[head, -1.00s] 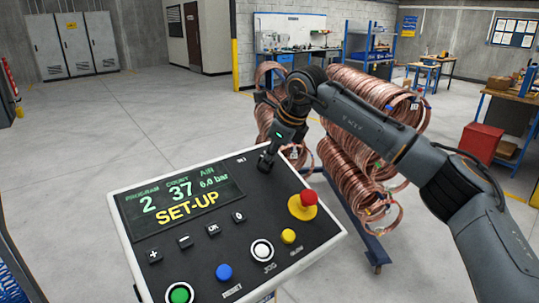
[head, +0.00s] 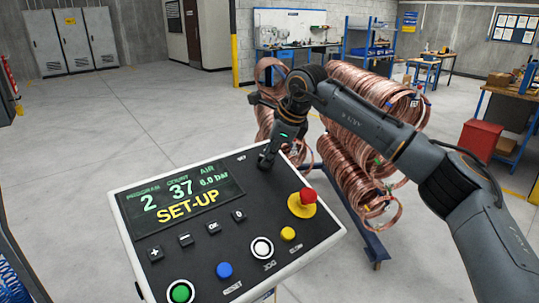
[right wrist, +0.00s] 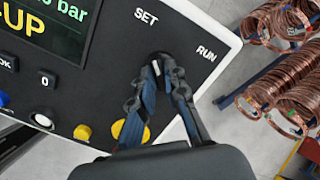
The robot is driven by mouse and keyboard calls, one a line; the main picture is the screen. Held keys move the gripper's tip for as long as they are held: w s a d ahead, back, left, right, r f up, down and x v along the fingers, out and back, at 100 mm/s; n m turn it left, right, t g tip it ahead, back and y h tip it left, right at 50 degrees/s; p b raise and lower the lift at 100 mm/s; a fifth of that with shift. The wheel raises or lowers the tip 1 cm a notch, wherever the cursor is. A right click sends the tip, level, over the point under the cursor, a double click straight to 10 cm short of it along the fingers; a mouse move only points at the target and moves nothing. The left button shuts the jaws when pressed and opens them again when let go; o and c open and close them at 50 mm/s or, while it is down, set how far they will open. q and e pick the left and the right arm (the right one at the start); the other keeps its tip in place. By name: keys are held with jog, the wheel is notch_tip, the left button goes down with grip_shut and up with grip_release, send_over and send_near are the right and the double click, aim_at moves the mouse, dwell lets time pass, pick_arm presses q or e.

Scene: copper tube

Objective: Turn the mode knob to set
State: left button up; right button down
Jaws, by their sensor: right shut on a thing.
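The control panel (head: 200,250) is a white-edged box with a black face in the lower part of the head view. Its display (head: 182,200) reads program 2, count 37, air 6.0 bar and SET-UP in yellow. My right gripper (head: 264,163) is at the panel's top right corner. In the right wrist view its fingers are shut on the mode knob (right wrist: 157,68), which is mostly hidden between them. The labels SET (right wrist: 146,16) and RUN (right wrist: 206,53) are printed around the knob. The knob's exact pointing is hard to tell. My left gripper is not in view.
A red emergency button (head: 306,196) on a yellow base sits on the panel near the knob. Blue, white, yellow and green buttons line the lower face. A rack of copper coils (head: 355,165) stands behind the panel. The floor on the left is clear.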

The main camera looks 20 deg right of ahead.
jog(key=c, duration=1.4)
grip_release()
jog(key=shift+a, duration=0.1)
jog(key=shift+o, duration=0.2)
jog(key=v, duration=1.2)
jog(key=shift+w, duration=0.1)
